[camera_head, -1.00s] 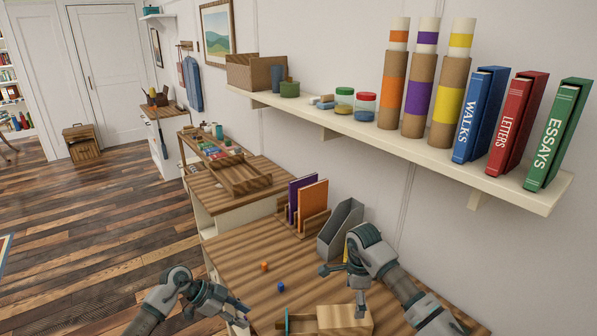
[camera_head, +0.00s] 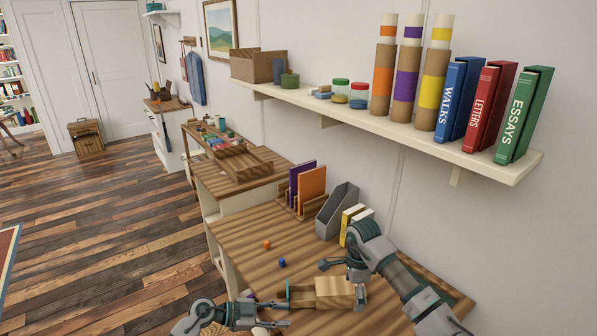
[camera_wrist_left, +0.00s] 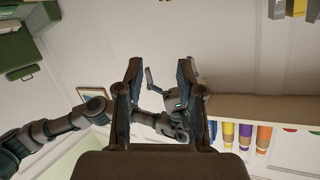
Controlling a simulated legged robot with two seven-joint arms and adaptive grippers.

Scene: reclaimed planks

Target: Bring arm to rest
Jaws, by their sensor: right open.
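My left arm comes in at the bottom of the head view. Its gripper (camera_head: 272,314) points right, low in front of the desk's near edge. In the left wrist view, the left gripper's two fingers (camera_wrist_left: 158,75) stand apart with nothing held between them; my other arm shows beyond them. My right gripper (camera_head: 342,280) is open over the desk, with its arm coming in from the lower right.
The desk (camera_head: 235,235) holds an orange bit (camera_head: 266,244), a blue bit (camera_head: 282,263), a grey file holder (camera_head: 338,210), a yellow book (camera_head: 350,222) and upright folders (camera_head: 311,187). A wall shelf (camera_head: 400,130) with books and tubes hangs above. The desk's left part is mostly clear.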

